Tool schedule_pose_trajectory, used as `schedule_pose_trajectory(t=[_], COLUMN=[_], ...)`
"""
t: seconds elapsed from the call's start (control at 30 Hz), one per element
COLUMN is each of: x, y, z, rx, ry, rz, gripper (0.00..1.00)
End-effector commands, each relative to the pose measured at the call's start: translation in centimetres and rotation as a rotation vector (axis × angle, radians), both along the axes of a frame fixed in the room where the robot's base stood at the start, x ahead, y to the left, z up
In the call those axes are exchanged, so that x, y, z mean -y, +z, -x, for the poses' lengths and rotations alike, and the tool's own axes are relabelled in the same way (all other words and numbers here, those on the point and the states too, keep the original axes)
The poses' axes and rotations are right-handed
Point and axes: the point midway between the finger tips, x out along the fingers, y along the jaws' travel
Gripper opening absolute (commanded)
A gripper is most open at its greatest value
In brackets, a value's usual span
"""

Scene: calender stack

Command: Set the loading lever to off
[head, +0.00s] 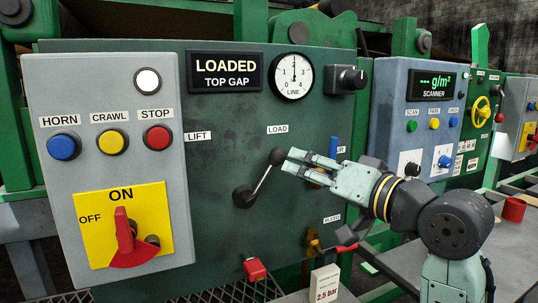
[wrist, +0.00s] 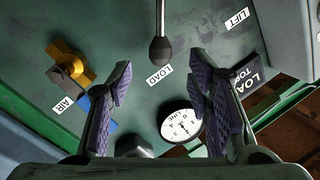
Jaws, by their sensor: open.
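The loading lever is a metal rod on a dark round pivot, with a black ball knob (head: 277,156) at its upper right end. It tilts up and right toward the LOAD label (head: 277,129); the LIFT label (head: 198,136) is to the upper left. My gripper (head: 288,162) is open and empty, just right of the knob. In the wrist view the knob (wrist: 163,50) lies in line with the gap between my fingertips (wrist: 161,80), slightly beyond them. I see no contact. The display (head: 224,72) reads LOADED, TOP GAP.
A grey box (head: 110,210) at left has HORN, CRAWL and STOP buttons and a red rotary switch (head: 124,230) pointing at ON. A line gauge (head: 292,76) is above the lever. A red-handled valve (head: 255,269) is below. In the wrist view an orange valve (wrist: 75,62) is beside my fingers.

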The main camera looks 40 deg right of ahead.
Motion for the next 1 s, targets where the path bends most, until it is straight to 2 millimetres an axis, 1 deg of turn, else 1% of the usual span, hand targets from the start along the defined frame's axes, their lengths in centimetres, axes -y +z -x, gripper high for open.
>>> schedule_pose_trajectory(t=[0.2,0.3,0.4,0.5,0.63,0.9,1.0], x=[-0.1,-0.1,-0.1,-0.1,-0.1,-0.1,-0.1], y=[0.2,0.2,0.2,0.1,0.0,0.0,0.0], z=[-4.3,-6.1,-7.6,-8.6,-9.3,-9.4,-9.4], rx=[-0.002,-0.001,0.0,0.0,0.001,0.001,0.001], ry=[0.004,0.003,0.001,0.002,0.001,0.001,0.001], rz=[-0.001,0.0,0.0,0.0,0.001,0.001,0.001], gripper=[0.46,0.46,0.46,0.46,0.46,0.46,0.4])
